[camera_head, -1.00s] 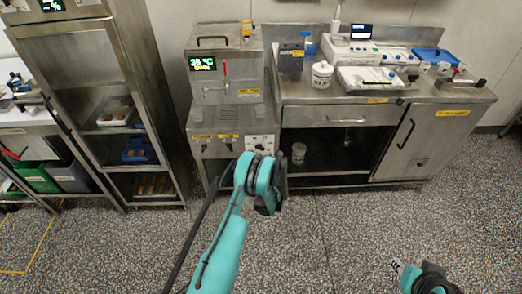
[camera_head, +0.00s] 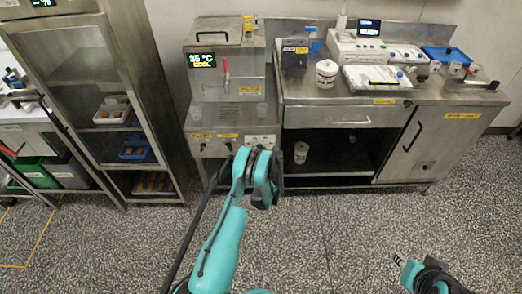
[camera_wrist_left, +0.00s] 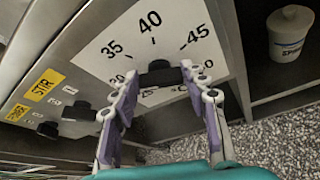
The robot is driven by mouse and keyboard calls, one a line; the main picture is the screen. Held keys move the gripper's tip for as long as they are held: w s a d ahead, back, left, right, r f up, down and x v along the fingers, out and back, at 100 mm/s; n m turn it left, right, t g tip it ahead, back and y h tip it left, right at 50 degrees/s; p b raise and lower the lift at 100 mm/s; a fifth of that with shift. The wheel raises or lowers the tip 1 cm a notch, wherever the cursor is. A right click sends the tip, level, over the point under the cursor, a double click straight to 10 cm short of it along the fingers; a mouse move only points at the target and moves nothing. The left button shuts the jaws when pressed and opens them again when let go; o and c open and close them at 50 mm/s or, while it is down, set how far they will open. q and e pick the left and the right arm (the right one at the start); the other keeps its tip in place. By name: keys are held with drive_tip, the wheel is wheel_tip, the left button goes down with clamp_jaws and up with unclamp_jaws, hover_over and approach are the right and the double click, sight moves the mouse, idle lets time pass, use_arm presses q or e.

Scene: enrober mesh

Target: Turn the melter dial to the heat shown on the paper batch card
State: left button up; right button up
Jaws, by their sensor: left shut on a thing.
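The melter (camera_head: 226,80) stands at the back centre, with a display reading about 35 °C. The scale shows 35, 40 and 45, with further numbers partly hidden by the fingers. My left gripper (camera_wrist_left: 159,82) is shut on the knob, one finger on each side. In the head view my left wrist (camera_head: 258,178) hides the dial. My right gripper (camera_head: 400,262) is low at the right, away from everything; its jaws are unclear. I cannot make out a batch card.
A steel bench (camera_head: 340,92) right of the melter carries a white tub (camera_head: 326,74) and lab devices. Another tub (camera_head: 300,152) stands on the shelf below. A glass-door cabinet (camera_head: 90,70) stands left. Other black knobs (camera_wrist_left: 48,129) sit beside the dial. The speckled floor is clear.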

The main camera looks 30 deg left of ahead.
sight(260, 132)
use_arm(q)
drive_tip(key=shift+a+n, duration=0.1)
drive_tip(key=shift+n, duration=0.4)
drive_tip(key=o, duration=1.2)
drive_tip(key=shift+c, duration=0.2)
drive_tip(key=shift+r, duration=0.1)
wheel_tip(260, 132, up, 10)
drive_tip(key=shift+f, duration=0.1)
